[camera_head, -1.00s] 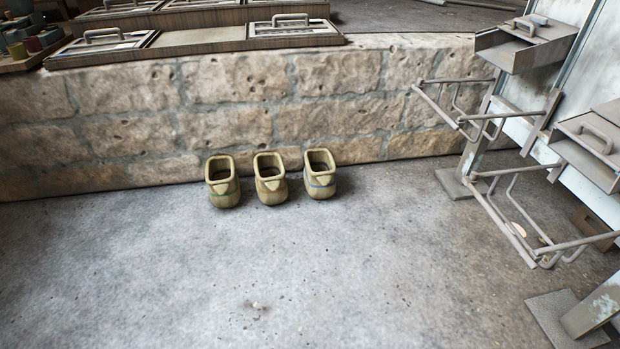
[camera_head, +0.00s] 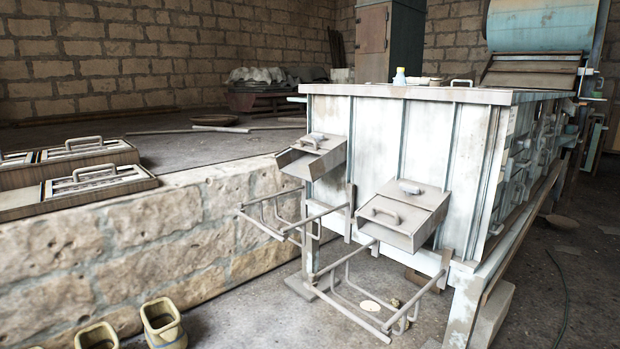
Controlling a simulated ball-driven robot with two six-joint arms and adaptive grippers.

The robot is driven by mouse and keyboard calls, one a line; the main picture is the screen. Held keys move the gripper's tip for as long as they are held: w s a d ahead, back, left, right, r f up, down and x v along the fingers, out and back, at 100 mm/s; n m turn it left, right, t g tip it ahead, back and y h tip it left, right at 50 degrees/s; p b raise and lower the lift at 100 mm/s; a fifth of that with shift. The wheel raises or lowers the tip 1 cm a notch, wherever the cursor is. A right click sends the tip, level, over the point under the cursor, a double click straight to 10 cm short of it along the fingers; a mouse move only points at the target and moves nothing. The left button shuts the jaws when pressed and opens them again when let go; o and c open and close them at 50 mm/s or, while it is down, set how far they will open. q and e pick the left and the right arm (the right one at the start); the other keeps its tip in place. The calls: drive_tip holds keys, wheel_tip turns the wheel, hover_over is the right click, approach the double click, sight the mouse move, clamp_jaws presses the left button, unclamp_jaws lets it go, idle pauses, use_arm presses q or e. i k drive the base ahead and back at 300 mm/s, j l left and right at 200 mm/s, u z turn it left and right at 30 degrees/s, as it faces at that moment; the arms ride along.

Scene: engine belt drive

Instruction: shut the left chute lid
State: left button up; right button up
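The left chute (camera_head: 323,163) juts from the near end of a pale metal machine, above a wire frame. Its lid (camera_head: 322,143), a grey plate with a bar handle, lies over the upper part near the machine wall. A dark gap (camera_head: 291,157) shows at the chute's lower front, so the lid looks open. Neither of my grippers is in view, and nothing touches the lids.
Wire frames (camera_head: 345,300) stick out below both chutes. A stone wall (camera_head: 150,245) runs along the left, with handled trays (camera_head: 95,185) on top. Several olive pots (camera_head: 163,325) stand on the floor at bottom left. Open concrete floor (camera_head: 235,320) lies before the machine.

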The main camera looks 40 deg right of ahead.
sight(315, 150)
drive_tip(key=z, duration=1.2)
